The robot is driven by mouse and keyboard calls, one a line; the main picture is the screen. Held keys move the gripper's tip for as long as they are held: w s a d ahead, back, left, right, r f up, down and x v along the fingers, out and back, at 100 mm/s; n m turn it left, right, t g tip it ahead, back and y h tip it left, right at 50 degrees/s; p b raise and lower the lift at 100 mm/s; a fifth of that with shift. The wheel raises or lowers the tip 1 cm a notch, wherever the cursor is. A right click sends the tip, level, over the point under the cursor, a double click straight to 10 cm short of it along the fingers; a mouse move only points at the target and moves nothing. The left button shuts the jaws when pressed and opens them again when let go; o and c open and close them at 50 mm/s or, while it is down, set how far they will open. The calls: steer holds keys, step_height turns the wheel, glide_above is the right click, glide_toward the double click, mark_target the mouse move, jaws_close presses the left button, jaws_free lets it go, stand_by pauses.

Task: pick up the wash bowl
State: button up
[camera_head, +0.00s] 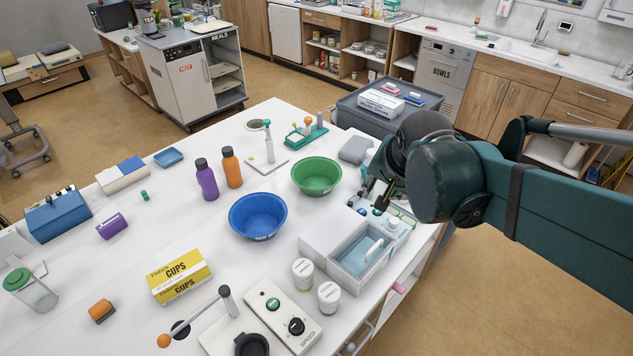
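Two empty, open bowls stand upright on the white table (130,255). The blue bowl (257,217) is near the middle, and the green bowl (317,177) is behind it to the right. No mark that I can read tells which one is the wash bowl. My gripper (372,193) is at the right side of the table, to the right of both bowls and apart from them. Its dark fingers are small and partly hidden by my wrist, so their opening does not show clearly.
Purple (206,180) and orange (231,167) bottles stand left of the bowls. A white box with a basin (362,257), two white jars (303,273) and a yellow cups box (180,277) stand in front. A grey item (355,150) lies behind my gripper.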

steer(key=w+a+f+m, duration=0.3)
steer(key=w, duration=0.3)
steer(key=w+a+f+m, duration=0.2)
steer(key=w+a+m, duration=0.1)
steer(key=w, duration=0.3)
steer(key=m+g, duration=0.2)
steer(key=m, duration=0.4)
glide_above(316, 190)
steer(key=s, duration=0.1)
step_height(316, 190, down, 13)
steer(key=shift+w+a+f, duration=0.1)
steer(key=shift+w+f, duration=0.15)
steer(key=shift+f, duration=0.2)
steer(key=shift+f, duration=0.1)
steer(key=shift+x, duration=1.2)
steer(key=shift+d+x, duration=0.15)
steer(key=shift+x, duration=1.15)
steer(key=shift+d+x, duration=0.1)
steer(key=shift+x, duration=1.15)
steer(key=shift+w, duration=0.1)
